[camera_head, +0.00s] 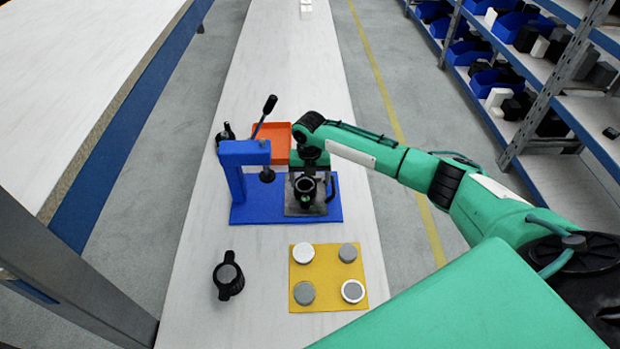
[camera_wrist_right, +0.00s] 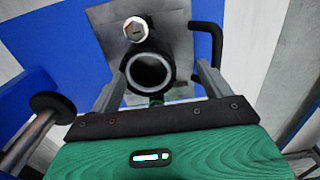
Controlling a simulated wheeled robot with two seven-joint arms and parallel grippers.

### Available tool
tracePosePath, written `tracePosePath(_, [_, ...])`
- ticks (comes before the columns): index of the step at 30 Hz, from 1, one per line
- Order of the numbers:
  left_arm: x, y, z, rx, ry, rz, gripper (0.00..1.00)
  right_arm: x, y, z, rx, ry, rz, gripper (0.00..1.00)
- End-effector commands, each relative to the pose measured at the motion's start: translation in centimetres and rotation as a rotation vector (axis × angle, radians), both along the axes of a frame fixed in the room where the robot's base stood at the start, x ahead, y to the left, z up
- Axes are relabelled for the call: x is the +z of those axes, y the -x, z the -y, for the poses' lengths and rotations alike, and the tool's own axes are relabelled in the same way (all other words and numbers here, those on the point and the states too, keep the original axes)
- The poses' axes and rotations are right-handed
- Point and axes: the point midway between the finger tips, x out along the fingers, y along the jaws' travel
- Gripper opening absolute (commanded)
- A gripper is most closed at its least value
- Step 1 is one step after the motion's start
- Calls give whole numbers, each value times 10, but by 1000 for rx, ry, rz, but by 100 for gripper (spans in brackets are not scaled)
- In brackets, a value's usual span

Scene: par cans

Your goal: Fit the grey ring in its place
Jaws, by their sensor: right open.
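In the right wrist view, a black round housing (camera_wrist_right: 150,97) stands on a grey plate (camera_wrist_right: 178,20). A light grey ring (camera_wrist_right: 131,74) shows just inside its rim around a dark hole; I cannot tell how deep it sits. The same housing shows in the head view (camera_head: 305,187) beside the blue press (camera_head: 240,155). My right gripper (camera_wrist_right: 161,80) is open, with one finger on each side of the housing and nothing visibly clamped. In the head view my right gripper (camera_head: 308,172) is over the housing, partly hidden by its arm. My left gripper is not in view.
A yellow mat (camera_head: 326,275) in front holds several round white and grey pieces. A black part with a grey top (camera_head: 228,279) stands left of it. An orange tray (camera_head: 271,138) lies behind the press. The press's black lever (camera_head: 265,115) sticks up.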

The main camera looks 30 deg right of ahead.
Motion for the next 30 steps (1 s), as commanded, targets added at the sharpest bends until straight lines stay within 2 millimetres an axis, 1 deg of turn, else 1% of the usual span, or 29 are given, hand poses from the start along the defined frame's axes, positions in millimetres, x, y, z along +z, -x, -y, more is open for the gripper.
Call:
tracePosePath(5, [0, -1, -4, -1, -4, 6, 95, -1, 1, 0, 0, 1, -2, 82])
tracePosePath(6, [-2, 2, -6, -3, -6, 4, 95, -1, 1, 0, 0, 1, -2, 82])
tracePosePath(7, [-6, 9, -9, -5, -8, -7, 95, -1, 1, 0, 0, 1, -2, 82])
tracePosePath(9, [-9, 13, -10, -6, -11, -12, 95, 14, -1, 0, 0, 1, 2, 82])
tracePosePath(14, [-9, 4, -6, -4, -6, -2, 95, 53, -1, 0, 1, 0, 4, 82])
tracePosePath(18, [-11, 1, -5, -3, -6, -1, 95, 86, 0, -1, 2, 0, 3, 82])
tracePosePath(21, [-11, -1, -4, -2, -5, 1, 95, 107, -1, 0, 0, 0, 3, 82])
tracePosePath(24, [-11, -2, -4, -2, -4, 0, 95, 122, -1, -1, 0, 0, 2, 82])
tracePosePath(27, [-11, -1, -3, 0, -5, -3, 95, 132, 0, -1, 0, 0, 1, 82])
tracePosePath(30, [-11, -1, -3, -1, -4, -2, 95, 137, 0, -1, 0, 1, 0, 82])
